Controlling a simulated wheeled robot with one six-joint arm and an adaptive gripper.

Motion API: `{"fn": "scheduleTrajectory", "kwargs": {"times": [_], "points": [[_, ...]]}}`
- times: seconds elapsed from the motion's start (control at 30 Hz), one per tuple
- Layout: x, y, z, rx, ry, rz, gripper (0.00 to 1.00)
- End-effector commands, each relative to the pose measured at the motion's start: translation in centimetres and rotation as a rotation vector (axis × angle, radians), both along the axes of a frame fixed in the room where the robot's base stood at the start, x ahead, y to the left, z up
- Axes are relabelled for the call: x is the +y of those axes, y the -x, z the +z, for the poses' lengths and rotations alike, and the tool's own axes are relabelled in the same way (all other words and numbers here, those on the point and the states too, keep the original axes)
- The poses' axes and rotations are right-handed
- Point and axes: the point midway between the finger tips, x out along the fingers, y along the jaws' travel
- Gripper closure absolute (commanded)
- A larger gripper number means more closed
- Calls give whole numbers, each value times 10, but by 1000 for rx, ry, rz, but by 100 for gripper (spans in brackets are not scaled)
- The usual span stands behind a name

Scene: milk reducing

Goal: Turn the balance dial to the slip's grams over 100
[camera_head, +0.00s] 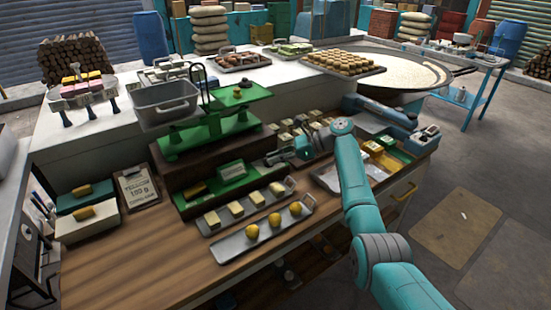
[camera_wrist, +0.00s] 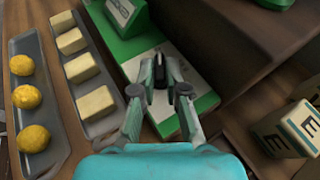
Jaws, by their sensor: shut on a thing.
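A green balance (camera_head: 205,138) stands on a dark wooden step, with a grey tub (camera_head: 165,103) at its left and a green pan (camera_head: 240,95) at its right. A green display box (camera_head: 231,169) sits on its lower green base (camera_head: 218,186). My gripper (camera_head: 284,157) is at the right end of this base. In the wrist view my gripper's fingertips (camera_wrist: 165,70) are closed together over the green and white base (camera_wrist: 200,103), at a small dark knob that they mostly hide. The knob's setting is not visible. The slip (camera_head: 137,188) is on a clipboard at left; its figure looks like 100 g, but is small.
A tray with butter blocks (camera_head: 236,208) and a tray with yellow balls (camera_head: 252,233) lie in front of the base. Lettered blocks (camera_wrist: 284,129) stand right of my gripper in the wrist view. The counter's front left (camera_head: 130,265) is clear.

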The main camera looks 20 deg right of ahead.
Motion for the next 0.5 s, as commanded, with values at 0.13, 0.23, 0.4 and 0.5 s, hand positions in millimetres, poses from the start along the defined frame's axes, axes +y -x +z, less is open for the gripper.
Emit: {"fn": "scheduleTrajectory", "kwargs": {"times": [0.13,0.23,0.4,0.5], "points": [[0,0,-2,4,1,24,100],[0,0,-2,6,1,34,100],[0,0,-3,5,2,38,100],[0,0,-3,5,2,38,100]]}}
